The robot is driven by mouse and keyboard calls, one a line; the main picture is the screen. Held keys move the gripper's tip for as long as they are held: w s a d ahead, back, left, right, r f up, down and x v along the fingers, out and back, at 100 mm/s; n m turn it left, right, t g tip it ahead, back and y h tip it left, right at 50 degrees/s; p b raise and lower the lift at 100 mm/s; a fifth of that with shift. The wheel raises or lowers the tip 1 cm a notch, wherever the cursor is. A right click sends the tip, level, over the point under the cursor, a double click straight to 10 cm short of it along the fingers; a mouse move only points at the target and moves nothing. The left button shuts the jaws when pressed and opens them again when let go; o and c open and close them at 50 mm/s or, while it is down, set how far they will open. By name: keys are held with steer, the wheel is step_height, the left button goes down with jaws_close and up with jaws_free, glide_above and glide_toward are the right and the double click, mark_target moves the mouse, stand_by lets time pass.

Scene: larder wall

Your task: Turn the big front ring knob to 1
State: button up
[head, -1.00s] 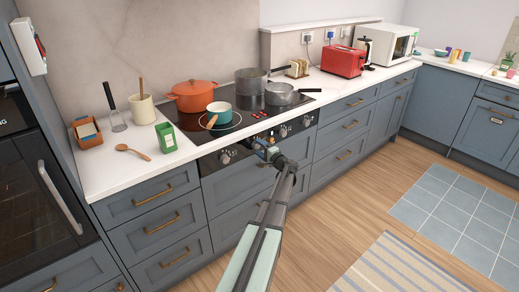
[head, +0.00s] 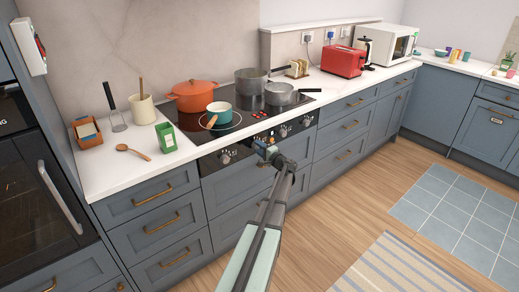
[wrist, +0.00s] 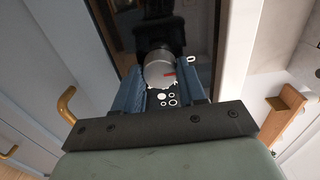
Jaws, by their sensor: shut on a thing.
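A round metallic knob (wrist: 158,72) with a red mark sits on the dark cooker panel, between the two blue fingers of my gripper (wrist: 160,86) in the wrist view. The fingers are shut on its sides. The red mark lies on the knob's right part in that picture. Small white ring symbols (wrist: 168,98) show on the panel beside it, one of them filled. In the head view my gripper (head: 263,147) is at the cooker's front panel, and its fingers hide the held knob. No numeral is readable in either view.
Another knob (head: 224,157) is to the left on the panel, and more (head: 284,131) are to the right. Above are the black hob (head: 244,126), a teal pan (head: 220,113), an orange pot (head: 192,96) and grey pans (head: 280,94). Drawers with brass handles (head: 160,222) lie below.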

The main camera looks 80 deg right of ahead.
steer(key=shift+m, duration=2.9)
steer(key=o, duration=1.1)
steer(key=shift+c, duration=0.2)
steer(key=v, duration=1.4)
steer(key=shift+w, duration=0.1)
